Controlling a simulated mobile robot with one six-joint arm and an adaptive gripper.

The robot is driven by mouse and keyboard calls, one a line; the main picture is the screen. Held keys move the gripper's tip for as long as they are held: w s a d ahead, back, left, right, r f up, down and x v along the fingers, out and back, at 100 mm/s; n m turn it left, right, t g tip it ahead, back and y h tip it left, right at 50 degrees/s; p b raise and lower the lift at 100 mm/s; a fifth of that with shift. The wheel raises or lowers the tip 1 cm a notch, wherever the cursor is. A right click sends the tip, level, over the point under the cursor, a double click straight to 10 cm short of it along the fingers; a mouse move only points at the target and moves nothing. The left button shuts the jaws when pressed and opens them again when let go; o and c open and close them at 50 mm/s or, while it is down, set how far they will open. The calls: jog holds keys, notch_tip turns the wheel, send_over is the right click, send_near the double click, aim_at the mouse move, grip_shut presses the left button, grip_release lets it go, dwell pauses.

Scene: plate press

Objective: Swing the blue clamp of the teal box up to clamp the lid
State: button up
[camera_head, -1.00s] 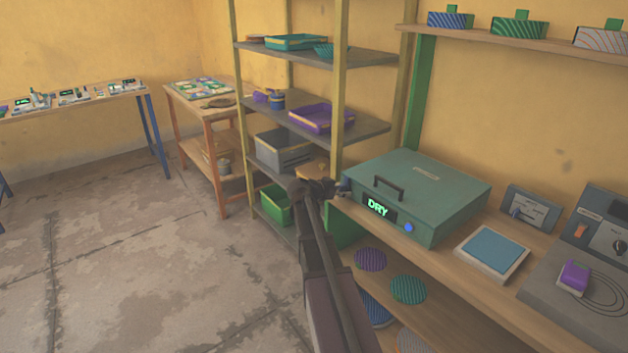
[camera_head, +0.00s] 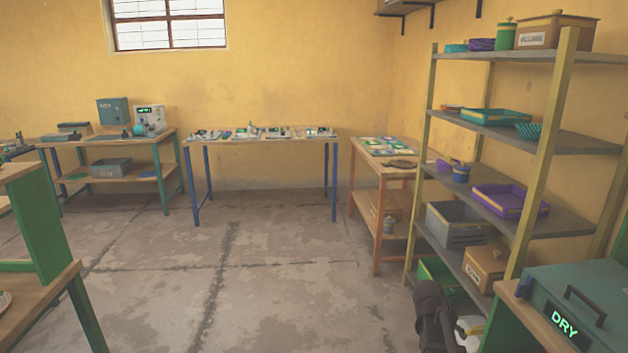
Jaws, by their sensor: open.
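A teal box (camera_head: 606,288) with a dark handle on its lid and a lit green DRY display stands at the lower right, cut off by the picture edge. Its lid looks down. I cannot make out my gripper's fingers.
A shelf rack (camera_head: 480,128) with trays and bins stands just left of the box. An orange-legged table (camera_head: 372,172) and a blue-legged table (camera_head: 262,139) stand along the back. A green-framed bench (camera_head: 40,300) is at the left. The middle floor is clear.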

jog(key=s+a+f+n+y, duration=0.1)
jog(key=s+a+n+y, duration=0.2)
jog(key=a, duration=0.4)
jog(key=s+a+f+n+g+y, duration=0.1)
jog(key=s+a+n, duration=0.25)
jog(key=a, duration=0.35)
jog(key=s+a+f+n+y, duration=0.1)
jog(key=s+a+n+y, duration=0.2)
jog(key=a, duration=0.4)
notch_tip(320, 180, up, 15)
jog(key=s+p, duration=0.1)
jog(key=p, duration=1.4)
jog(key=shift+s+a+f, duration=0.2)
jog(key=shift+s+a, duration=0.2)
jog(key=shift+d, duration=0.1)
